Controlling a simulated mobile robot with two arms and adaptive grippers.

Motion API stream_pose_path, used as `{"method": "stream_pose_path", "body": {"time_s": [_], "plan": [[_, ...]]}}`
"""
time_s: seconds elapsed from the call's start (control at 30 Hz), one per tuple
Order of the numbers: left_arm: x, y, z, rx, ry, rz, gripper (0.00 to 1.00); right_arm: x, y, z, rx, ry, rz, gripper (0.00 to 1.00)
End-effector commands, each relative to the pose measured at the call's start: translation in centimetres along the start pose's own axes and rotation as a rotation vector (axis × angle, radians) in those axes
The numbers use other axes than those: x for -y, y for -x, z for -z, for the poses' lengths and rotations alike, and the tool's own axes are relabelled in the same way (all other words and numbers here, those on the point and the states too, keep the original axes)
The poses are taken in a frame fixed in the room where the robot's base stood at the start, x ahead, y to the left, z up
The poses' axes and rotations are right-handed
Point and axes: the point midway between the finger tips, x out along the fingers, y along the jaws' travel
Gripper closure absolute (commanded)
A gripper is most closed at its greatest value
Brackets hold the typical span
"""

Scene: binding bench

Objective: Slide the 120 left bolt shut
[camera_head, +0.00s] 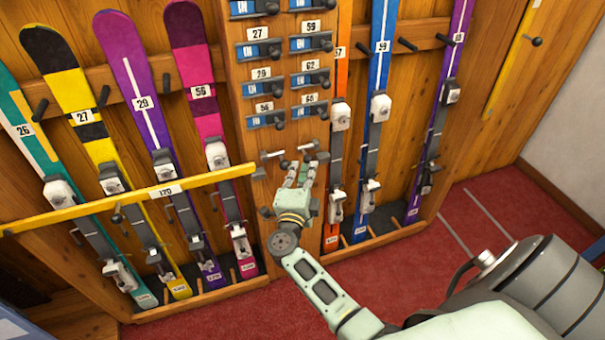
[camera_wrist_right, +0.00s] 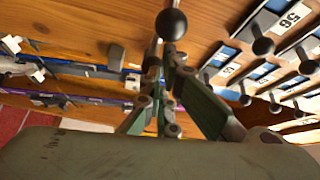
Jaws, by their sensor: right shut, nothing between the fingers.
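A yellow bar (camera_head: 130,200) lies across the left ski rack; its small label looks like 120 or 170. Its right end is beside the wooden post. On the post, a small metal bolt (camera_head: 271,154) with a dark knob sits near that end, and a similar bolt (camera_head: 309,146) sits to its right. My right gripper (camera_head: 299,166) is shut and empty, with its fingertips just below these bolts. In the right wrist view a black ball knob (camera_wrist_right: 171,24) is just beyond the shut fingertips (camera_wrist_right: 166,58); contact is unclear. My left gripper is not in view.
Numbered blue-and-white slide latches (camera_head: 264,84) with dark knobs fill the post above. Skis stand on both sides, including a magenta one (camera_head: 197,60) and a blue one (camera_head: 380,70). Another yellow bar (camera_head: 508,62) stands at the upper right. Red carpet (camera_head: 400,270) lies below.

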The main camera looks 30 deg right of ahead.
Motion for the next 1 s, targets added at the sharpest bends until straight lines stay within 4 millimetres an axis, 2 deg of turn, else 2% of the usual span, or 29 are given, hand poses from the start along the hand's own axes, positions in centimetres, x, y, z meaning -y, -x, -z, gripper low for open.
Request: {"method": "stream_pose_path", "body": {"time_s": [0.23,0.4,0.5,0.87,1.0], "plan": [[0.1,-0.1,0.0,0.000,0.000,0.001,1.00,0.0,0.3,-0.4,0.001,-0.001,-0.001,1.00],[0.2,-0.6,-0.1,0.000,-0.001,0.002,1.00,0.5,1.8,-3.0,0.004,-0.005,-0.003,1.00],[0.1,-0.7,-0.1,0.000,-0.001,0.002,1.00,0.8,2.3,-3.9,0.004,-0.002,-0.002,1.00],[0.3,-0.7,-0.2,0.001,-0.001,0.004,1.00,0.9,2.4,-4.2,0.006,-0.001,0.000,1.00],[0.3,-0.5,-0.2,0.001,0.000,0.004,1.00,0.8,2.1,-3.6,0.005,0.000,0.001,1.00]]}}
